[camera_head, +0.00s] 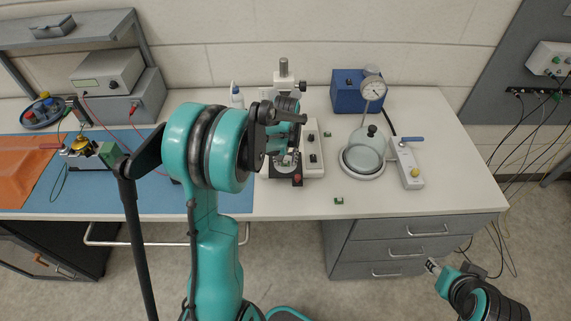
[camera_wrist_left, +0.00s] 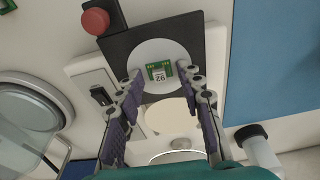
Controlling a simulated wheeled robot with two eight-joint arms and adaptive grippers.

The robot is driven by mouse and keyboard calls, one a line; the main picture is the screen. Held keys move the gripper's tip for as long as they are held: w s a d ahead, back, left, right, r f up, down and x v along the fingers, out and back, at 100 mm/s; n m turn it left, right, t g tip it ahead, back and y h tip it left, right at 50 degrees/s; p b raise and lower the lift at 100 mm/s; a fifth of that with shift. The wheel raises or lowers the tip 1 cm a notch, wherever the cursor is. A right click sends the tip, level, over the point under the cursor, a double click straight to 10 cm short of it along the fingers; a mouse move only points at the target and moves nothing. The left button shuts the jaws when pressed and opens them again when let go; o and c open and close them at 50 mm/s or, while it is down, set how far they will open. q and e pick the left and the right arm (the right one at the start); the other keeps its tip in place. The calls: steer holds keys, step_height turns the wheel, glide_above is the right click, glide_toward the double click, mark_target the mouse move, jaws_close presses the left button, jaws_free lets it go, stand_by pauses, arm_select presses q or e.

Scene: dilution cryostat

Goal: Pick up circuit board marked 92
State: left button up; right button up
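The circuit board marked 92 (camera_wrist_left: 160,72) is small and green with a white label, and the number reads upside down in the left wrist view. It lies on a pale round disc (camera_wrist_left: 146,54) on a dark square stage (camera_wrist_left: 200,28). My left gripper (camera_wrist_left: 161,84) is open, its two fingers pointing at the board with one on each side; I cannot tell whether they touch it. In the head view my left gripper (camera_head: 287,156) is over the microscope stage and partly hides it. My right gripper (camera_head: 433,266) is low at the right, away from the table.
The microscope (camera_head: 283,78) stands close around my left gripper. Another small green board (camera_head: 338,200) lies near the table's front edge.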

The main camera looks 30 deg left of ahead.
arm_select(q)
steer(key=shift+r, duration=0.1)
jaws_close()
steer(key=shift+r, duration=0.1)
